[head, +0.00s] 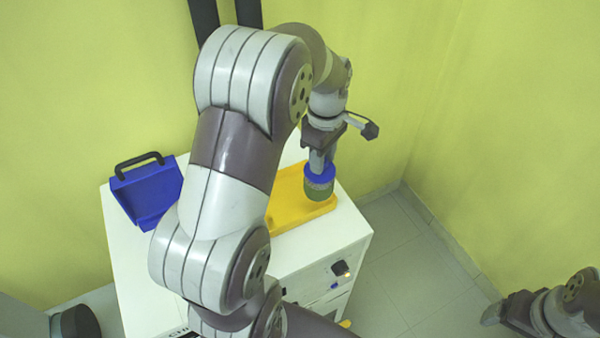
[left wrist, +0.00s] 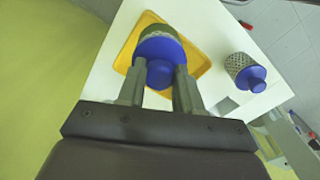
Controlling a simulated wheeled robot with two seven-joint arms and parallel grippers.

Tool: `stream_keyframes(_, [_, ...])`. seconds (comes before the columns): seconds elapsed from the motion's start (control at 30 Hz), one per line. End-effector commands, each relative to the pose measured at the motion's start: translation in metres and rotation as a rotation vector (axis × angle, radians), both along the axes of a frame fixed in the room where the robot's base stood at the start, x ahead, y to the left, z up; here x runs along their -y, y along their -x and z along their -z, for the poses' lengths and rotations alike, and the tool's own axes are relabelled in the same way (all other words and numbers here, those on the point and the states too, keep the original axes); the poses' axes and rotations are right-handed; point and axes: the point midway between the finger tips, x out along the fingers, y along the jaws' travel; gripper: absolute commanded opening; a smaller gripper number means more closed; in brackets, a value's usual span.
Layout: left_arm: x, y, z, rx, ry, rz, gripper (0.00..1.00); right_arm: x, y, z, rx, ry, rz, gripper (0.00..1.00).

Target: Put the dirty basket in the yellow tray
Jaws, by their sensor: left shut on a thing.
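The dirty basket (head: 320,188) has a blue top and a greenish-brown mesh body. My left gripper (head: 319,164) is shut on its blue top and holds it upright over the right part of the yellow tray (head: 285,218). The left wrist view shows the basket (left wrist: 161,48) between the fingers (left wrist: 159,88), with the tray (left wrist: 128,50) behind it. I cannot tell whether the basket touches the tray floor. My left arm hides part of the tray in the head view. My right gripper (head: 503,312) is at the lower right, far from the tray; its jaws are unclear.
A second basket (left wrist: 240,70), grey mesh with a blue top, stands on the white cabinet beside the tray. A blue holder with a black handle (head: 148,190) is at the cabinet's back left. The white cabinet top (head: 335,232) is bare near its front right edge.

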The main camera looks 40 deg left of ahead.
Motion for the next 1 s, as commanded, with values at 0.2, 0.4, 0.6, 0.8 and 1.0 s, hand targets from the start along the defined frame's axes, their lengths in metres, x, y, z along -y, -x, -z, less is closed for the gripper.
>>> stream_keyframes(0.2, [-0.057,0.008,0.028,-0.001,0.001,-0.004,0.00,0.000,-0.001,-0.024,0.003,0.000,0.000,0.81])
stream_keyframes(0.4, [-0.072,0.010,0.049,-0.003,0.002,0.001,0.00,0.000,-0.001,-0.031,0.003,0.000,0.000,0.81])
stream_keyframes(0.6, [-0.072,0.010,0.078,0.000,0.000,0.001,0.00,0.000,-0.001,-0.039,0.003,0.000,0.000,0.81])
stream_keyframes(0.8, [-0.072,0.010,0.080,0.002,-0.001,0.001,0.00,0.000,-0.001,-0.037,0.003,0.000,0.000,0.81])
stream_keyframes(1.0, [-0.071,0.010,0.083,0.001,0.000,0.001,0.57,0.000,-0.001,-0.036,0.003,0.000,0.000,0.81])
